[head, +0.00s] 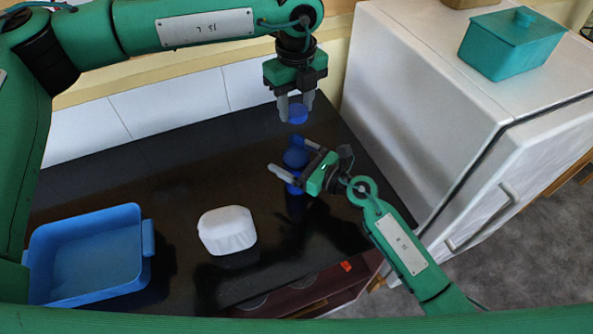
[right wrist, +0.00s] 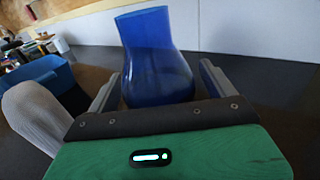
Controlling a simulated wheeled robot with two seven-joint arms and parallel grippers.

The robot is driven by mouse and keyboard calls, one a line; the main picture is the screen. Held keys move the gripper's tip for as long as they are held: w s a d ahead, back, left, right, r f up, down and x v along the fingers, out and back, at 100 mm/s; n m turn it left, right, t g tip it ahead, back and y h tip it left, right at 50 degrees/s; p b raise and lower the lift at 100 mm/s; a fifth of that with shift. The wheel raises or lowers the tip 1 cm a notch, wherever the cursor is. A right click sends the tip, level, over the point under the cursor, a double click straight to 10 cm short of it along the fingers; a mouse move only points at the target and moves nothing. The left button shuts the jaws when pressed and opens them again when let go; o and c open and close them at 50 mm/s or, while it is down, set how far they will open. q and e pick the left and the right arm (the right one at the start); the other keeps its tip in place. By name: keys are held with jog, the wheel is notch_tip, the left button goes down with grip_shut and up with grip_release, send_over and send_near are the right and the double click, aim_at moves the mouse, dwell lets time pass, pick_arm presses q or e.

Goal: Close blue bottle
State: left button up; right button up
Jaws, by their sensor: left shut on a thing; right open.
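The blue bottle (head: 295,158) stands upright on the black counter, its top uncovered. It also shows in the right wrist view (right wrist: 157,60), with an open wide neck. My left gripper (head: 296,108) points down above the bottle and is shut on a blue cap (head: 298,115), held apart from the bottle. My right gripper (head: 292,160) is open, with one finger on each side of the bottle; its fingers also show beside the bottle in the right wrist view (right wrist: 157,90). I cannot tell whether they touch it.
A white rounded box (head: 227,230) sits on the counter (head: 190,175) left of the bottle. A blue bin (head: 90,255) stands at the left. A white fridge (head: 420,90) rises at the right, with a teal lidded box (head: 508,45) on top. The counter behind the bin is clear.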

jog(key=shift+a, duration=0.1)
jog(key=shift+c, duration=0.5)
jog(key=c, duration=1.4)
pick_arm(q)
send_over(296, 138)
jog(key=shift+f, duration=2.5)
jog(key=shift+f, duration=0.9)
jog(key=shift+f, duration=0.6)
